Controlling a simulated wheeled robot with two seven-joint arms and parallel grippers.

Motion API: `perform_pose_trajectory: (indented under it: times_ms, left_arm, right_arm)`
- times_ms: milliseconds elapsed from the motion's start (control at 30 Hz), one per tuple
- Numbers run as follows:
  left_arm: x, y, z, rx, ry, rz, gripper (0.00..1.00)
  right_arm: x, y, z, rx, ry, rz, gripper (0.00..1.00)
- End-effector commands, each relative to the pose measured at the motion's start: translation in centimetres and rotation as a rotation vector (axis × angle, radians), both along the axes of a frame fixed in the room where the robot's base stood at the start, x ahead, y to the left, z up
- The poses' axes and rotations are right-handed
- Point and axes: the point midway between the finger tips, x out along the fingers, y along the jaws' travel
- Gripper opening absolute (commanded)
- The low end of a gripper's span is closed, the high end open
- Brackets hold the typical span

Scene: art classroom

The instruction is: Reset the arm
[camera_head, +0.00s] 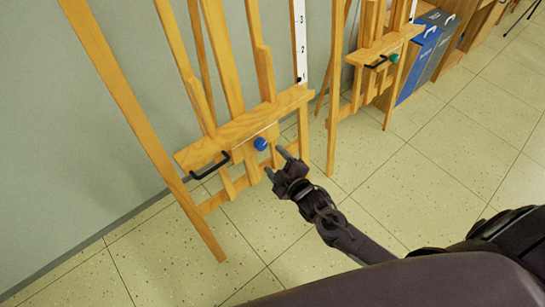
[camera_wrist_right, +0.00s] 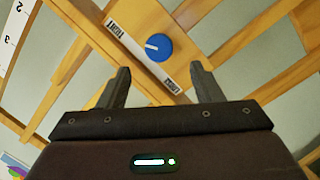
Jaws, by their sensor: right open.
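My right gripper (camera_head: 277,163) is open and empty, in front of the near wooden easel (camera_head: 240,130). Its two fingers also show spread apart in the right wrist view (camera_wrist_right: 160,88). A blue knob (camera_head: 261,144) on the easel is just beyond the fingertips, apart from them in the head view. In the right wrist view the blue knob (camera_wrist_right: 158,47) appears between and beyond the fingers, with a white label strip (camera_wrist_right: 140,45) beside it. A black handle (camera_head: 210,166) is on the easel, left of the knob. My left gripper is not in view.
A second easel (camera_head: 385,50) with a green knob (camera_head: 394,58) stands farther right. Blue and grey boxes (camera_head: 420,50) stand beyond it. A grey wall (camera_head: 50,130) is behind the near easel. The tiled floor (camera_head: 440,150) to the right is clear.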

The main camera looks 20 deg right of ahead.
Motion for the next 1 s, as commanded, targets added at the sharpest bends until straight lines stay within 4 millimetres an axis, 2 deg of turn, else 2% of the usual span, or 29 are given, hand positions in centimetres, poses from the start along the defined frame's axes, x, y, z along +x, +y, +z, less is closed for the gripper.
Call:
perform_pose_trajectory:
  times_ms: [433,567,667,767,800,867,900,967,1000]
  left_arm:
    - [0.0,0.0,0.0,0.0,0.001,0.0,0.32]
    - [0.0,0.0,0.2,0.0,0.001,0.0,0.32]
    - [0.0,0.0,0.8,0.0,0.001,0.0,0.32]
    - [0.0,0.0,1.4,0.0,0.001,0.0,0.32]
    - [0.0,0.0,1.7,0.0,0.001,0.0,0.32]
    - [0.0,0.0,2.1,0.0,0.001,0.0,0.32]
    - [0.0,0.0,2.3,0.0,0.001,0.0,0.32]
    - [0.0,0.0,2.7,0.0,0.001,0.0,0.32]
    - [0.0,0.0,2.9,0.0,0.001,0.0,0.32]
  right_arm:
    - [0.0,0.0,0.0,0.0,0.0,0.0,0.59]
    - [-0.5,-0.6,-1.9,0.012,0.049,-0.018,0.59]
    - [-2.2,-1.7,-6.1,0.047,0.161,-0.062,0.59]
    - [-5.5,-3.3,-12.2,0.1,0.325,-0.135,0.59]
    - [-7.3,-3.9,-14.6,0.124,0.394,-0.17,0.59]
    - [-10.3,-4.6,-18.2,0.16,0.5,-0.223,0.59]
    - [-12.5,-5.0,-20.3,0.185,0.568,-0.26,0.59]
    - [-16.0,-5.5,-23.3,0.219,0.669,-0.319,0.59]
    - [-18.5,-5.6,-25.1,0.243,0.735,-0.357,0.59]
